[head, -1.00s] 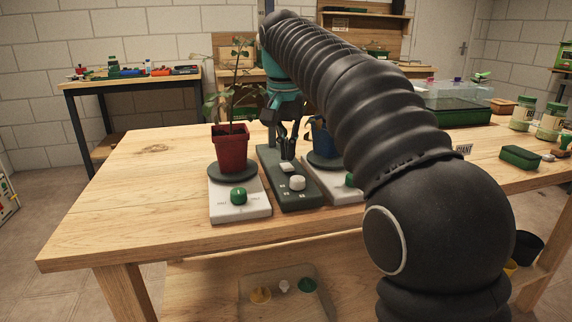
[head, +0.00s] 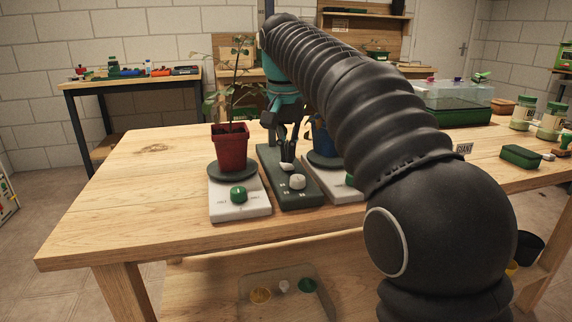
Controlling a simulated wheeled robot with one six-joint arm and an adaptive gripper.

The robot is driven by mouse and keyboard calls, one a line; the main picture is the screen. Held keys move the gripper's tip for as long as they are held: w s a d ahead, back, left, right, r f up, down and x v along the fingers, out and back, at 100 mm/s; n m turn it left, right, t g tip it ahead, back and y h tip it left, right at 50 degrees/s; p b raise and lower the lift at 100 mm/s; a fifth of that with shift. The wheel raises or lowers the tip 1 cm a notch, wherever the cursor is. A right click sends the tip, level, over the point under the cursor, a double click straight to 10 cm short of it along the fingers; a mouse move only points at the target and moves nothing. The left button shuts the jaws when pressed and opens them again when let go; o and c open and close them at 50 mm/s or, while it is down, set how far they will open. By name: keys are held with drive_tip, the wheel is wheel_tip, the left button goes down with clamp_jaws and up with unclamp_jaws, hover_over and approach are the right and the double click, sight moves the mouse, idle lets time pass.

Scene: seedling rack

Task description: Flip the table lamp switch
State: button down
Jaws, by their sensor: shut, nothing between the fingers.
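A dark green control box (head: 299,200) lies on the wooden table between two white bases. It carries a small white rocker switch (head: 286,167) and a round white knob (head: 297,182) nearer to me. My gripper (head: 287,158) points down over the box. It is shut and empty, with its fingertips right at the far side of the white switch. They partly cover the switch, and I cannot tell whether they press on it. No table lamp can be made out; my arm blocks much of the right side.
A red pot with a plant (head: 231,147) stands on the left white base (head: 227,208), which has a green knob. A blue pot (head: 321,143) stands close on the right, partly behind my arm. The table's left part is clear.

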sight(288, 166)
drive_tip(key=shift+f+b, duration=0.45)
drive_tip(key=shift+f, duration=0.25)
idle(0.4)
wheel_tip(288, 166, up, 5)
drive_tip(key=p, duration=0.4)
drive_tip(key=shift+p, duration=0.3)
drive_tip(key=shift+r, duration=1.05)
